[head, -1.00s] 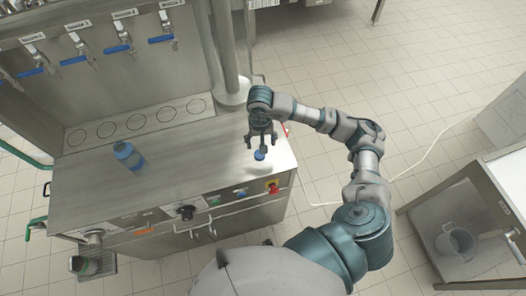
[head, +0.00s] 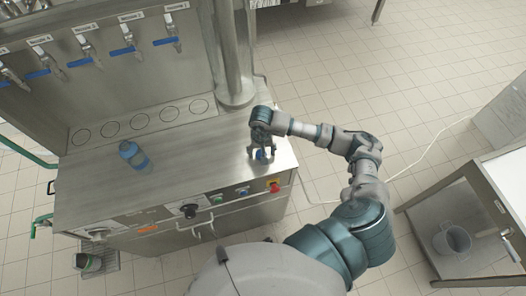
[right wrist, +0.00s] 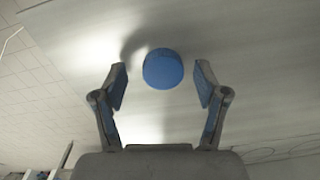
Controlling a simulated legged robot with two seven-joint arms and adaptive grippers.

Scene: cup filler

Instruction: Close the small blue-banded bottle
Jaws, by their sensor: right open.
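The blue-banded bottle (head: 134,157) stands on the left part of the steel counter; its top looks blue in the head view, and I cannot tell whether it is open. A round blue cap (right wrist: 163,69) lies on the counter near its right end; it also shows in the head view (head: 260,155), partly covered by my gripper. My right gripper (head: 263,154) is just over the cap. In the right wrist view the open fingers (right wrist: 161,87) are on either side of the cap, apart from it. My left gripper is not in view.
The steel counter (head: 195,150) is clear between bottle and cap. A row of taps with blue handles (head: 125,50) is at the back left, above a strip with circles (head: 137,122). A red knob (head: 274,187) is on the front edge. A side table (head: 480,205) stands at the right.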

